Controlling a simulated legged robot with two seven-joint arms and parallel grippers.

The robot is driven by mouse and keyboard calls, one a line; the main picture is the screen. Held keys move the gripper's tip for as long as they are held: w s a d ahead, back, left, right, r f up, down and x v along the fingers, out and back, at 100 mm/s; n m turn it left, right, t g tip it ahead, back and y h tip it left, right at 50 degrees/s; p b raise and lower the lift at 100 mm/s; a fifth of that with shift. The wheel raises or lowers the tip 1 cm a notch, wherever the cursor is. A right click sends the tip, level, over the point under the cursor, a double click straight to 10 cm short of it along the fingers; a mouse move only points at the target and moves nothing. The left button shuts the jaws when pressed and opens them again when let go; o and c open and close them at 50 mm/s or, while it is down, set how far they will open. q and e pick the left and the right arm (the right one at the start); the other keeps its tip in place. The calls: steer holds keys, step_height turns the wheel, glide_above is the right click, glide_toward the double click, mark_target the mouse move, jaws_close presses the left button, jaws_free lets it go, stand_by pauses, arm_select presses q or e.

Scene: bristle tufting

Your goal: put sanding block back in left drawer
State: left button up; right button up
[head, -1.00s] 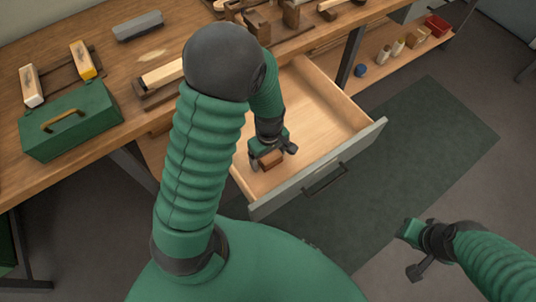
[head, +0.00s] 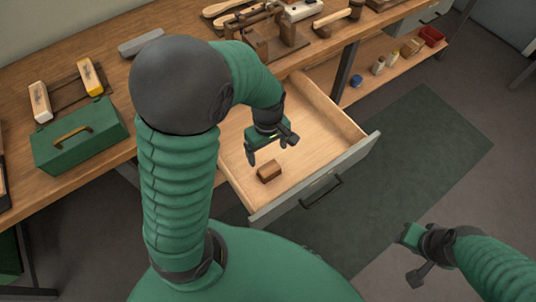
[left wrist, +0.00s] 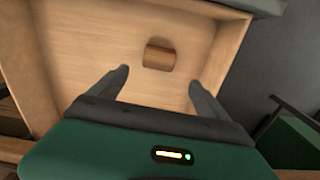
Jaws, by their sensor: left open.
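The sanding block (head: 269,171) is a small brown block lying on the floor of the open left drawer (head: 306,177). It also shows in the left wrist view (left wrist: 159,56), beyond and between the two fingers, touching neither. My left gripper (head: 272,150) is open and empty, above the drawer and a little behind the block. The drawer has a light wood inside and a grey-green front with a dark handle. My right gripper (head: 413,258) is at the lower right, away from the drawer; its fingers look spread apart.
The workbench (head: 20,182) holds a green toolbox (head: 82,138), a grey block (head: 142,46) and several wooden tools at the back. A lower shelf at the right carries small bottles and a red bin (head: 431,36). A green mat (head: 420,150) covers clear floor.

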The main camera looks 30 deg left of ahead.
arm_select(q)
steer(key=s+d+r+m+t, duration=0.2)
steer(key=s+d+m, duration=0.1)
steer(key=m, duration=1)
steer(key=shift+s+d, duration=0.4)
steer(key=shift+s, duration=0.15)
steer(key=shift+r, duration=0.1)
steer(key=shift+a, duration=0.1)
